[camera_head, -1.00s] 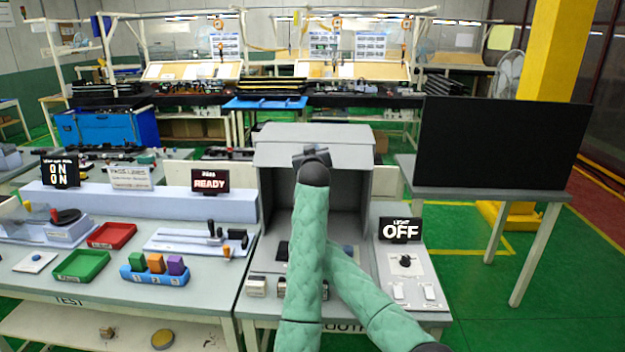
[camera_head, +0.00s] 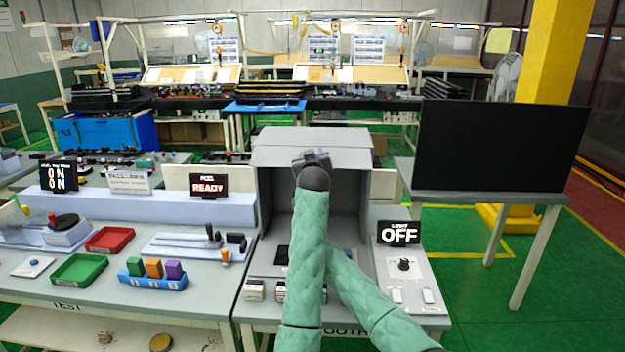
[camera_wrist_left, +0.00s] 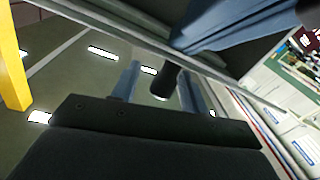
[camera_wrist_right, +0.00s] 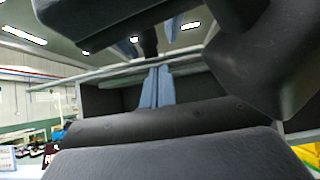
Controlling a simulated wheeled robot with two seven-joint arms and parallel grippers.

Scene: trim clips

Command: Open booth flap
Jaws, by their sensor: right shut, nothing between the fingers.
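The grey booth (camera_head: 264,215) stands at the middle of the head view, its front cavity visible. Its flap (camera_head: 345,158) is a grey panel at the top, sticking out tilted above the cavity. My left gripper (camera_head: 312,158) is at the flap's middle. In the left wrist view its fingers (camera_wrist_left: 160,88) are apart, with a dark cylindrical piece (camera_wrist_left: 166,80) between them; I cannot tell if they touch it. My right gripper is hidden in the head view. In the right wrist view its fingers (camera_wrist_right: 156,87) are together and empty, near a pale panel edge (camera_wrist_right: 110,76).
A light control panel (camera_head: 418,272) with an OFF sign (camera_head: 399,232) stands right of the cavity. A black screen (camera_head: 502,145) on a table is further right. The left bench holds a green tray (camera_head: 79,269), red tray (camera_head: 110,239) and blue block holder (camera_head: 153,281).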

